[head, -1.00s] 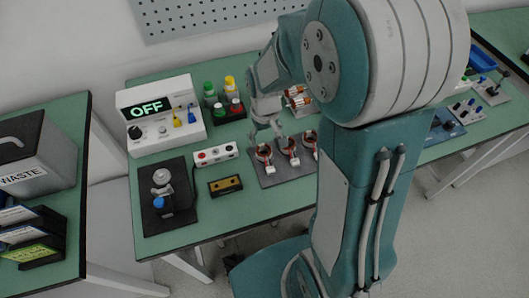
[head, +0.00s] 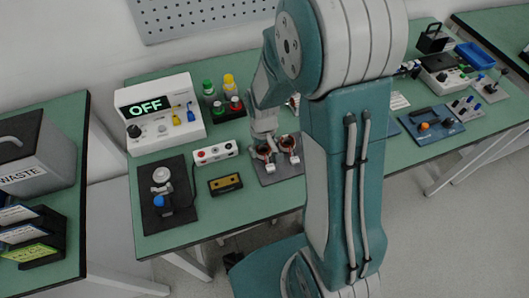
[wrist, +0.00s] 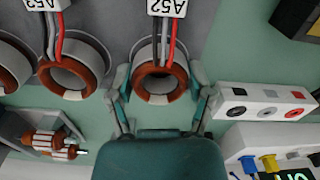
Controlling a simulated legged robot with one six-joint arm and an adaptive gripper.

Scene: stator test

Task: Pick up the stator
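A copper-wound stator ring (wrist: 141,84) lies on a grey mat (wrist: 205,30), with red and dark leads running to a white tag marked A52 (wrist: 167,7). My gripper (wrist: 160,80) is open in the wrist view, with one finger on each side of this ring and small gaps seeming to remain. In the head view my gripper (head: 263,142) is low over the leftmost stator (head: 262,153), partly hiding it. A second stator (wrist: 74,73) lies beside it, also seen in the head view (head: 288,143). A third stator (wrist: 12,65) is cut off at the wrist view's left edge.
A white button box (head: 214,153) and a black-yellow block (head: 225,184) stand left of the mat. A power unit reading OFF (head: 160,112) and bottles (head: 229,84) are behind. A wound rotor (wrist: 53,144) lies close to my gripper.

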